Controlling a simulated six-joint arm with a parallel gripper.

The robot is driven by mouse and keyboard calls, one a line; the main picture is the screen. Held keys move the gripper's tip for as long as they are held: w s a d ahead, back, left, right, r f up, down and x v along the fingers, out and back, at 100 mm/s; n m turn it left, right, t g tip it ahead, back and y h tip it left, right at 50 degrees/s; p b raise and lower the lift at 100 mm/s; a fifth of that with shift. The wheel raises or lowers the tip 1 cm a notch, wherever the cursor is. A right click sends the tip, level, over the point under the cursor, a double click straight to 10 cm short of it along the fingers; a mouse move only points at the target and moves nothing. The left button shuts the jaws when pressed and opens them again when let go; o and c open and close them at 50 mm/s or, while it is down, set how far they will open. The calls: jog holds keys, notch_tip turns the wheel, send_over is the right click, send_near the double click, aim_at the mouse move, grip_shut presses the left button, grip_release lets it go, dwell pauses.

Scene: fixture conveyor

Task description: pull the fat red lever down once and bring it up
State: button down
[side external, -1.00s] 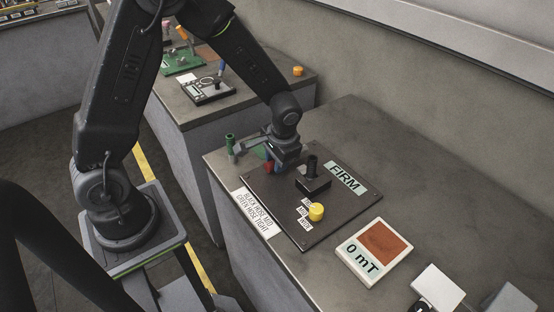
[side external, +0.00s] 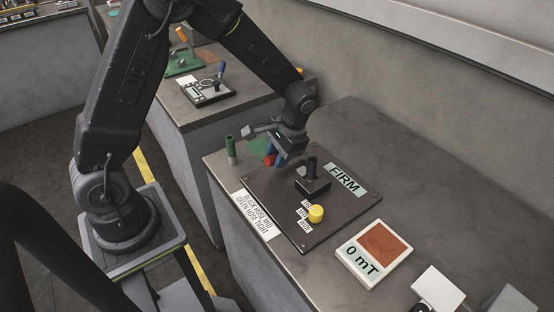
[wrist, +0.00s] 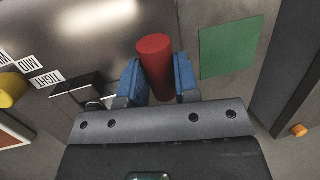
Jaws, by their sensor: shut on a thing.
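The fat red lever (side external: 269,159) is at the far left end of the dark panel (side external: 276,207) in the side view, mostly hidden by my gripper. In the wrist view the lever (wrist: 154,58) is a thick red cylinder between two blue fingertips. My gripper (wrist: 157,80) is shut on it, with a finger on each side. In the side view my gripper (side external: 275,158) is tilted over the lever. The lever's base and exact angle are hidden.
A black knob on a block (side external: 312,182) stands close to my gripper on the panel. A yellow knob (side external: 316,213) is nearer the front. A green cylinder (side external: 231,150) stands left. A display reading "0 mT" (side external: 374,252) and a "FIRM" label (side external: 345,180) lie right.

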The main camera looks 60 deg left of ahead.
jog(key=r+g, duration=0.1)
jog(key=w+r+g, duration=0.1)
jog(key=g, duration=0.1)
jog(key=shift+w+r, duration=0.15)
jog(key=shift+r, duration=0.05)
jog(key=shift+w+r+m+g, duration=0.15)
jog(key=shift+w+r+g, duration=0.25)
jog(key=shift+g, duration=0.25)
jog(key=shift+w+r+m+g, duration=0.15)
jog(key=shift+w+r+g, duration=0.1)
jog(key=shift+r+g, duration=0.3)
jog(key=c, duration=0.8)
grip_release()
jog(key=shift+f, duration=0.1)
jog(key=shift+c, duration=0.2)
jog(key=v, duration=0.7)
jog(key=shift+w, duration=0.25)
